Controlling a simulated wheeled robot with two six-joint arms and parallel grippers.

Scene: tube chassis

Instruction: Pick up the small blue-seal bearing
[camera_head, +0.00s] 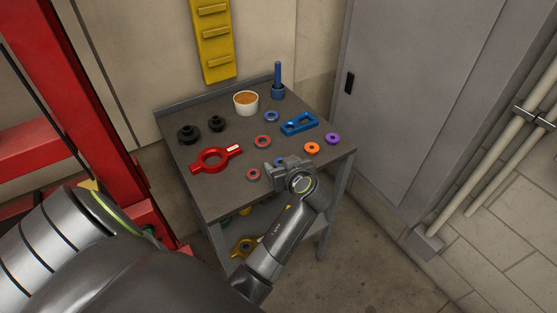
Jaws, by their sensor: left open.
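A blue-seal bearing (280,161) lies on the grey table, partly hidden behind my left gripper. Another blue-seal bearing (271,116) lies farther back and is fully visible. The near one's full size is hidden, so I cannot tell for sure which is the smaller. My left gripper (279,169) is open over the front part of the table, right by the near blue bearing. Its fingertips are hard to make out, and I cannot tell whether they touch the bearing. My right gripper is not in view.
Red-seal bearings (262,141) (253,174), an orange ring (312,148) and a purple ring (333,139) lie close by. A red ring-shaped tool (212,160), blue block (299,124), blue post (278,80), white cup (246,103) and black parts (188,134) share the table (220,197).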

